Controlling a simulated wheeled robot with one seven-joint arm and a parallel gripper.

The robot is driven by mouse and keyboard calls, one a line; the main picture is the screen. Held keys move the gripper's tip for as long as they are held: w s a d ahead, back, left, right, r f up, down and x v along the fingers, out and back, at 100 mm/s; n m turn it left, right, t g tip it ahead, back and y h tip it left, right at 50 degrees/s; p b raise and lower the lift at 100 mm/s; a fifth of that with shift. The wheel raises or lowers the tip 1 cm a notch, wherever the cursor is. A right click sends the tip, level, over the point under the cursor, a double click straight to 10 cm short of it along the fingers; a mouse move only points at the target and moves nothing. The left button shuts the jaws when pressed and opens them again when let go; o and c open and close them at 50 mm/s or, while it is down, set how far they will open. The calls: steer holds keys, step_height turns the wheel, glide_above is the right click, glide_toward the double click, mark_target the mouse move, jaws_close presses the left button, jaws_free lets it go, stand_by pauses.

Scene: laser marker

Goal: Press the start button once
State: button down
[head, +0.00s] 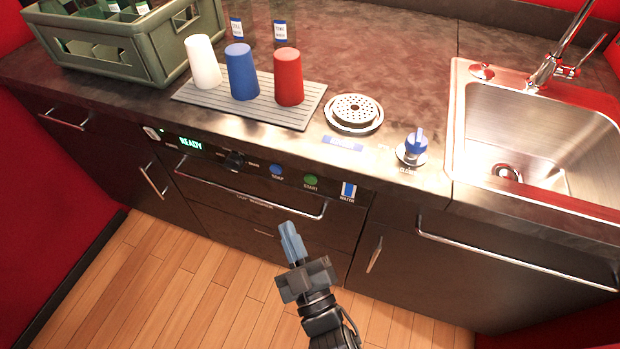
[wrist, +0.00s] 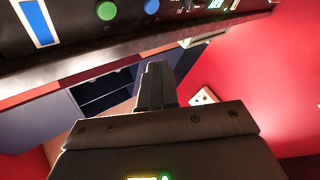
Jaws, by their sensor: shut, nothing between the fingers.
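The start button is a round green button (head: 311,180) labelled START on the dark front panel below the counter edge in the head view. It also shows at the top of the wrist view (wrist: 106,11). A blue soap button (head: 276,170) sits just left of it and a blue and white water switch (head: 349,190) to its right. The panel display (head: 191,144) reads READY. My gripper (head: 290,232) is shut and empty, in front of the cabinet, below the start button in the picture and apart from it.
A horizontal handle (head: 250,197) runs along the drawer below the panel. White, blue and red cups (head: 288,78) stand upside down on a grey ribbed mat (head: 312,103). A green crate (head: 158,52) is at the back left, a sink (head: 535,130) at the right. Wooden floor lies below.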

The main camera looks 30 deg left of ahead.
steer(key=w+a+b, duration=0.2)
steer(key=w, duration=0.6)
steer(key=shift+w, duration=0.25)
steer(key=shift+w, duration=0.1)
stand_by(1.8)
steer(key=shift+w+b, duration=0.3)
steer(key=shift+w+a, duration=0.15)
steer(key=shift+w, duration=0.2)
stand_by(0.7)
stand_by(0.4)
steer(key=shift+s+d, duration=0.2)
steer(key=shift+s, duration=0.55)
steer(key=shift+s, duration=0.1)
steer(key=shift+s+d+p, duration=0.15)
steer(key=shift+s+d, duration=0.05)
steer(key=shift+s, duration=0.6)
steer(key=shift+s+d+p, duration=0.15)
steer(key=shift+s+p, duration=0.05)
steer(key=shift+s, duration=0.55)
steer(key=shift+s+d+p, duration=0.15)
steer(key=shift+s+d, duration=0.05)
steer(key=shift+s, duration=0.6)
